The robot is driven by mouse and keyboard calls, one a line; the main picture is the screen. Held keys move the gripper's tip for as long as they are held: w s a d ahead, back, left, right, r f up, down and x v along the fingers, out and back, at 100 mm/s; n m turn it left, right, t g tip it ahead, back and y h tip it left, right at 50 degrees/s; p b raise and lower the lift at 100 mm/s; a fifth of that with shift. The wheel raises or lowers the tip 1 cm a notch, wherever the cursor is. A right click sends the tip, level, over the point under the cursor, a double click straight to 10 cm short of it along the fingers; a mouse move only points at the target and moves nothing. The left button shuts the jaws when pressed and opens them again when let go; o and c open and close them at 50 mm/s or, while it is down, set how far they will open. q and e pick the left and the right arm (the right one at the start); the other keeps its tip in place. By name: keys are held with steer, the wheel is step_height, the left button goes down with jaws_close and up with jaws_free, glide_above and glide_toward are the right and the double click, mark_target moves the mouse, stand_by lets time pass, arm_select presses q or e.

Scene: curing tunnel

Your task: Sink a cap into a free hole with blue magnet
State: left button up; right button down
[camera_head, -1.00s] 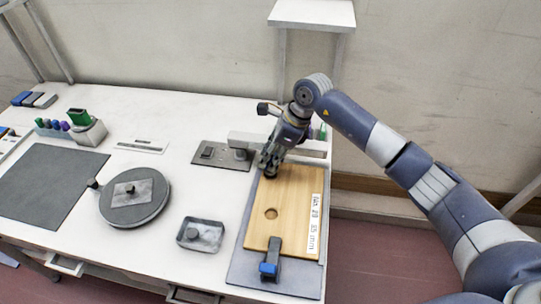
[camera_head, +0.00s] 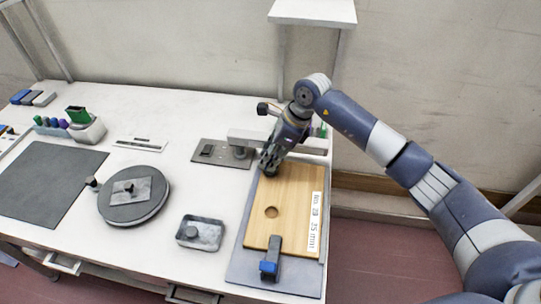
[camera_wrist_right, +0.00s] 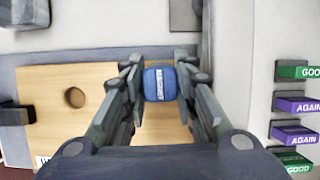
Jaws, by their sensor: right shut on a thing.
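My right gripper (camera_head: 268,170) is at the far end of the wooden board (camera_head: 285,190). In the right wrist view its fingers (camera_wrist_right: 160,85) are shut on a small blue block with a pale label (camera_wrist_right: 158,78), which looks like the blue magnet. Whatever is under the block is hidden, so I cannot tell whether a cap is there. One round hole (camera_head: 271,212) in the board is open and empty; it also shows in the wrist view (camera_wrist_right: 75,97). A grey round cap (camera_head: 191,234) lies in the small grey tray (camera_head: 214,240). My left gripper is not in view.
A clamp with a blue end (camera_head: 269,268) grips the board's near edge. A grey turntable (camera_head: 135,208) and a dark mat (camera_head: 45,182) lie to the left. A stand with a dark base (camera_head: 222,155) is behind. Green and purple labelled tags (camera_wrist_right: 300,105) show in the wrist view.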

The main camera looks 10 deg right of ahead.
steer(key=shift+f+b, duration=0.4)
steer(key=shift+b, duration=0.15)
stand_by(1.3)
steer(key=shift+s+d, duration=0.1)
steer(key=shift+d, duration=0.1)
stand_by(0.4)
steer(key=shift+r, duration=0.1)
steer(key=shift+r+p, duration=1.6)
steer(key=shift+r, duration=1.85)
